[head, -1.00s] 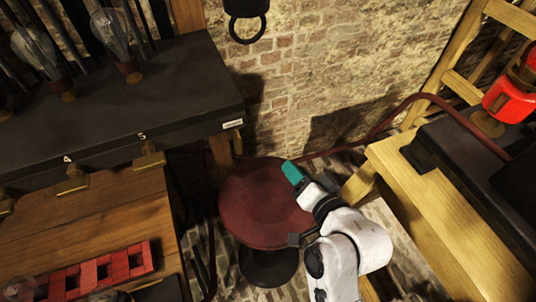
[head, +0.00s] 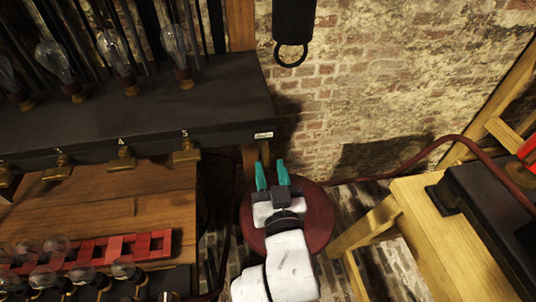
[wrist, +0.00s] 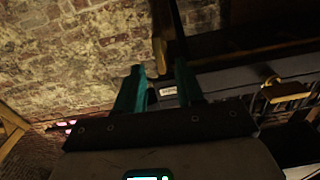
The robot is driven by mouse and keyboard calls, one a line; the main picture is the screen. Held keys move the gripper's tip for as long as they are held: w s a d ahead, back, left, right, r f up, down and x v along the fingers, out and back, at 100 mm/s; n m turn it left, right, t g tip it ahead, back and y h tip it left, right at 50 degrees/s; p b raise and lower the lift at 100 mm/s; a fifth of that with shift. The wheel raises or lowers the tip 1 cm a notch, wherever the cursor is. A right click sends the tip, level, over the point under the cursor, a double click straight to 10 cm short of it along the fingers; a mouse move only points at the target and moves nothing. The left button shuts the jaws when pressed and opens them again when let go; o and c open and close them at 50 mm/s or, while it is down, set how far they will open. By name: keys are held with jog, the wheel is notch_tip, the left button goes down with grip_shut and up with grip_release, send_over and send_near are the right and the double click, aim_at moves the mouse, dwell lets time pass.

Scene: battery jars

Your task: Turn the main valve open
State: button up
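I cannot tell for sure which fitting is the main valve. Brass fittings numbered 4 (head: 122,160) and 5 (head: 186,151) line the front of the dark bench in the head view; one brass fitting (wrist: 284,91) shows at the right in the wrist view. A black holder with a ring (head: 291,50) hangs on the brick wall. My gripper (head: 271,175) is open and empty, its teal fingers apart and pointing towards the wall, above a round red stool. The fingers also show apart in the wrist view (wrist: 158,88), with the bench's white label beyond them.
The dark bench (head: 130,115) carries glass bulbs. A red rack (head: 118,248) and more bulbs are on the wooden top below. The red stool (head: 318,215) is under my arm. A red hose (head: 400,164) runs right. A wooden table (head: 430,215) stands at right.

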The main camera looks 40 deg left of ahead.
aim_at(267, 157)
jog(key=shift+x, duration=2)
grip_shut()
